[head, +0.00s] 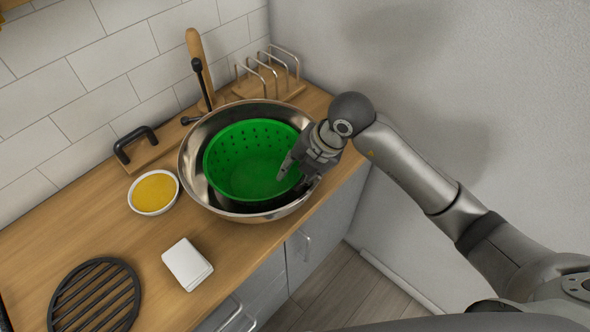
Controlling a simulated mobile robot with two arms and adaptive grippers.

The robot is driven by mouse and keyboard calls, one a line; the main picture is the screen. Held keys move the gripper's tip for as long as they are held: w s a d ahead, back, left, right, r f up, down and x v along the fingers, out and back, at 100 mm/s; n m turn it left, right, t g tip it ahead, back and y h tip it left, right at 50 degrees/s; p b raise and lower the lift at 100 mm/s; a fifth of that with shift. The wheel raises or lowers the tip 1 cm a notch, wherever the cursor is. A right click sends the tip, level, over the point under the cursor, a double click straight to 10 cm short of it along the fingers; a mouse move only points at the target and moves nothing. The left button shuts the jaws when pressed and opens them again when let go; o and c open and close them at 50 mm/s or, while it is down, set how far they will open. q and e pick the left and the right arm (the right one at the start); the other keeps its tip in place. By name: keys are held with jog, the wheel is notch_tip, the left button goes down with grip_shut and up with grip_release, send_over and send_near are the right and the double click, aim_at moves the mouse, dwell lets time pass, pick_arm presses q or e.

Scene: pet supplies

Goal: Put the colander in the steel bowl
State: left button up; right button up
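The green colander (240,178) sits inside the wide steel bowl (192,160) on the wooden counter. It looks roughly upright, and its base is hidden from this angle. My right gripper (298,176) is at the right side of the colander, over the bowl's right rim. One finger points down inside the colander and the other is on the outer side, with a visible gap between them. It covers part of the colander's right rim, so contact there cannot be told. My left gripper is not in view.
Left of the bowl are a small white bowl of yellow contents (154,192) and a board with a black handle (140,150). A white block (187,264) and a black grate (95,298) lie in front. A rack (268,78) stands behind, and a wall (440,80) closes the right.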

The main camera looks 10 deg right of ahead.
jog(key=shift+r, duration=0.1)
jog(key=shift+r, duration=0.2)
jog(key=b+v, duration=0.1)
jog(key=v, duration=1.1)
jog(key=shift+r+b, duration=0.35)
jog(key=shift+s+a, duration=0.1)
